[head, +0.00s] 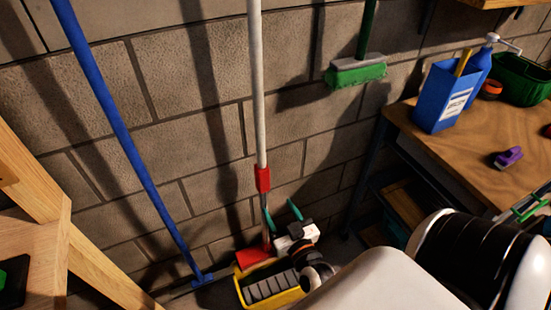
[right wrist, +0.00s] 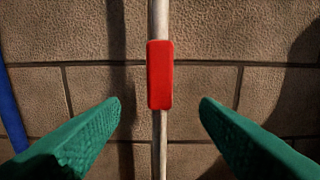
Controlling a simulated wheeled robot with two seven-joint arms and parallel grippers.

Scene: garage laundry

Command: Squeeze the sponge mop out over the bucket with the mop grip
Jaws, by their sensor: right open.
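The sponge mop has a pale pole (head: 258,80) that stands nearly upright by the wall. Its red mop grip (head: 263,178) sits low on the pole, and its red head (head: 253,258) is at the yellow bucket (head: 243,290). I cannot tell how far the head is inside the bucket. My right gripper (head: 279,208) is open, just below the red grip in the head view. In the right wrist view the red grip (right wrist: 160,74) is centred ahead of the two green fingers (right wrist: 161,104), touching neither. My arm hides part of the bucket. My left gripper is not in view.
A blue pole (head: 120,130) leans left of the mop. A green brush (head: 356,70) hangs on the block wall. A wooden bench (head: 470,135) at right holds a blue box (head: 440,98) and other items. Wooden furniture (head: 40,235) stands at left.

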